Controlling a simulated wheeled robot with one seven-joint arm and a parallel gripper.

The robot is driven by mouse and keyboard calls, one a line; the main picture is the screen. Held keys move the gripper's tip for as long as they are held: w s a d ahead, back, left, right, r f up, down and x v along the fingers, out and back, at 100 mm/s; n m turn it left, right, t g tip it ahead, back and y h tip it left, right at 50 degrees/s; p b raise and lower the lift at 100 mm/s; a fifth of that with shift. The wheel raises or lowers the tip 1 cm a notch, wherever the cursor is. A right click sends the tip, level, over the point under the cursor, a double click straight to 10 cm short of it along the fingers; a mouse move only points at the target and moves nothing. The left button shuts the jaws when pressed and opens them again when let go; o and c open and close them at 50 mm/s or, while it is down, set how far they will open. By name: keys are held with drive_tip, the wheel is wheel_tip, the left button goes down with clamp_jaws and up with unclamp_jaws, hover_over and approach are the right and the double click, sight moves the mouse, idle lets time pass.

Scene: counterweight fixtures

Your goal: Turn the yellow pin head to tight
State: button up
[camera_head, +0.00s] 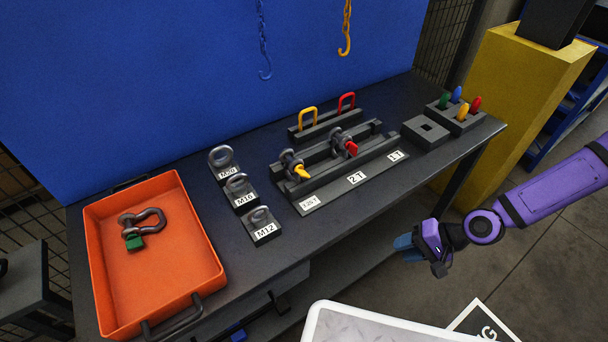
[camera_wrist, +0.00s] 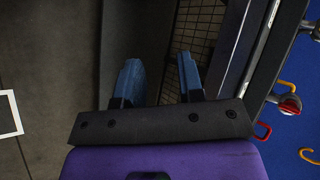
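The yellow pin head (camera_head: 301,172) sticks out toward the front from a grey shackle (camera_head: 289,161), which stands in the left part of a dark rack on the table, behind a label that I cannot read surely. A second shackle with a red pin head (camera_head: 351,148) stands to its right, behind the "2 T" label. My gripper (camera_head: 405,246) is off the table's front edge, well right of the yellow pin head. In the wrist view its two blue fingers (camera_wrist: 159,80) are apart with nothing between them.
An orange tray (camera_head: 205,262) holding a shackle with a green pin (camera_head: 134,241) is at left. Eyebolts on labelled blocks (camera_head: 264,227) stand between tray and rack. A yellow and a blue hook (camera_head: 265,73) hang behind. A holder with coloured pegs (camera_head: 457,121) is at right.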

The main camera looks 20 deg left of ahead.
drive_tip(key=w+d+r+n+t+h, duration=0.1)
drive_tip(key=w+d+r+h, duration=0.3)
drive_tip(key=d+r, duration=0.45)
drive_tip(key=w+d+r+n+t+h, duration=0.1)
drive_tip(key=w+d+r+h, duration=0.1)
drive_tip(key=d+r+h, duration=0.5)
drive_tip(key=s+r+t+y, duration=0.15)
drive_tip(key=s+r, duration=0.35)
drive_tip(key=r, duration=0.8)
drive_tip(key=s+r+t, duration=0.3)
drive_tip(key=s+r, duration=0.2)
drive_tip(key=r, duration=0.9)
drive_tip(key=w+a+f+n+t+y, duration=0.2)
drive_tip(key=w+a+f+n, duration=0.3)
drive_tip(key=a, duration=0.6)
drive_tip(key=w+a+f+n+t+y, duration=0.25)
drive_tip(key=w+a+f, duration=0.3)
drive_tip(key=a, duration=0.55)
drive_tip(key=n+t+y, duration=0.3)
drive_tip(key=n+y, duration=0.1)
drive_tip(key=n, duration=0.4)
approach(304, 177)
drive_tip(key=x, duration=1)
drive_tip(key=shift+w+a, duration=0.1)
drive_tip(key=shift+w, duration=0.1)
